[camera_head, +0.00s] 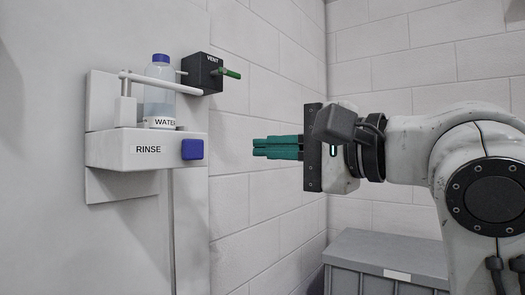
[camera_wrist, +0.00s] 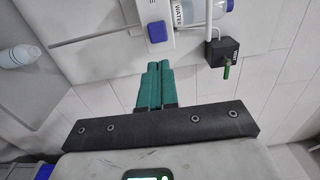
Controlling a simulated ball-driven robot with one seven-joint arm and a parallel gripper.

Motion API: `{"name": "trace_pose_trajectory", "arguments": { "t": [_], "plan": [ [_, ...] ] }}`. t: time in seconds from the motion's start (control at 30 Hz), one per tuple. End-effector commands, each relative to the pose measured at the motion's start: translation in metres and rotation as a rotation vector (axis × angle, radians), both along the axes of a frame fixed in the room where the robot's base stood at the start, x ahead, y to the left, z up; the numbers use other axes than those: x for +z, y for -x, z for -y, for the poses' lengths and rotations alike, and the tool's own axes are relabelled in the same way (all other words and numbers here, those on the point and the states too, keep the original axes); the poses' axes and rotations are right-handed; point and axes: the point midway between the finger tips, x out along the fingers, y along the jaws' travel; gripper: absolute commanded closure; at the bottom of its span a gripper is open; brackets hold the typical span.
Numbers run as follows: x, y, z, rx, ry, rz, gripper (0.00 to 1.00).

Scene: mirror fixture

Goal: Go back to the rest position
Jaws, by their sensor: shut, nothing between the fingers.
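My gripper (camera_head: 256,148) has teal fingers that are shut with nothing between them. In the head view it points left and stands apart from the wall fixture. In the wrist view my gripper (camera_wrist: 158,66) shows its two fingers side by side, below the rinse unit (camera_wrist: 130,45) in the picture. The white rinse unit (camera_head: 120,160) is on the wall panel at the left, with a blue button (camera_head: 192,149) on it. A water bottle (camera_head: 159,97) with a blue cap stands upright on the unit behind a white bar.
A black vent box (camera_head: 203,74) with a green handle (camera_head: 231,73) sits beyond the rinse unit. A grey lidded bin (camera_head: 375,258) stands below my arm. A whitish bottle (camera_wrist: 18,56) lies at the left edge of the wrist view. The space between gripper and fixture is clear.

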Motion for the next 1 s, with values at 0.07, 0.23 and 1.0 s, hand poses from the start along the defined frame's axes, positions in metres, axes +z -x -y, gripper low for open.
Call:
{"name": "trace_pose_trajectory", "arguments": {
  "t": [0.07, 0.23, 1.0],
  "plan": [
    [0.0, 0.0, 0.0, 0.0, 0.0, 0.0, 1.0],
    [0.0, 0.0, 0.0, 0.0, 0.0, 0.0, 1.0],
    [-0.295, -0.046, 0.093, -0.235, 0.441, -0.083, 1.0]
  ]
}}
